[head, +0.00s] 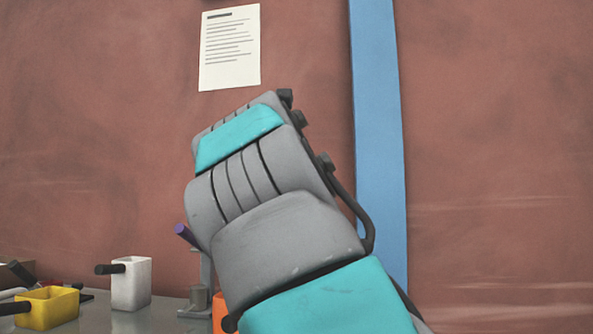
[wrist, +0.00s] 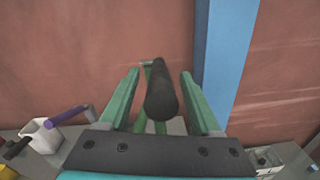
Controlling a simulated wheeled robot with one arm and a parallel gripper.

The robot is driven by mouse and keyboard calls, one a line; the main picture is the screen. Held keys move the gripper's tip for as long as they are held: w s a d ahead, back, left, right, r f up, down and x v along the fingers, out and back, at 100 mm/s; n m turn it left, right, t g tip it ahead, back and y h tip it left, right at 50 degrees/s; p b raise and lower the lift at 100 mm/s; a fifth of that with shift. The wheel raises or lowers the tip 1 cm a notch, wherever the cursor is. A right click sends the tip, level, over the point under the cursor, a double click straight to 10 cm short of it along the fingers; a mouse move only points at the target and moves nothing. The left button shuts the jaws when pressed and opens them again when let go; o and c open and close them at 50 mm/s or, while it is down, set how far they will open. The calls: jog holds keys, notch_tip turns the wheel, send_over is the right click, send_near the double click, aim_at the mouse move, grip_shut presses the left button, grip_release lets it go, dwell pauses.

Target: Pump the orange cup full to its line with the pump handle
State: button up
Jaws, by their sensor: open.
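In the wrist view, the two green fingers of my gripper (wrist: 159,74) stand apart. A dark rounded bar (wrist: 161,98), which looks like the pump handle's grip, lies in the gap between them. I cannot tell whether either finger touches it. Thin green parts show behind the bar. In the head view, a small piece of the orange cup (head: 218,312) shows at the bottom, left of my arm. The rest of the cup, its line and its fill are hidden. My gripper is hidden behind my arm in the head view.
A purple-handled lever (head: 187,235) on a grey stand is left of my arm. A white cup (head: 131,283) with a black handle and a yellow cup (head: 48,307) stand farther left. A blue post (head: 377,130) runs up the brown wall behind.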

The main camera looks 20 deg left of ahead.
jog(key=shift+s+d, duration=0.15)
jog(key=shift+s, duration=0.85)
jog(key=shift+s+d, duration=0.2)
jog(key=shift+s, duration=0.75)
jog(key=shift+s+d, duration=0.15)
jog(key=shift+s, duration=0.85)
jog(key=shift+c, duration=0.3)
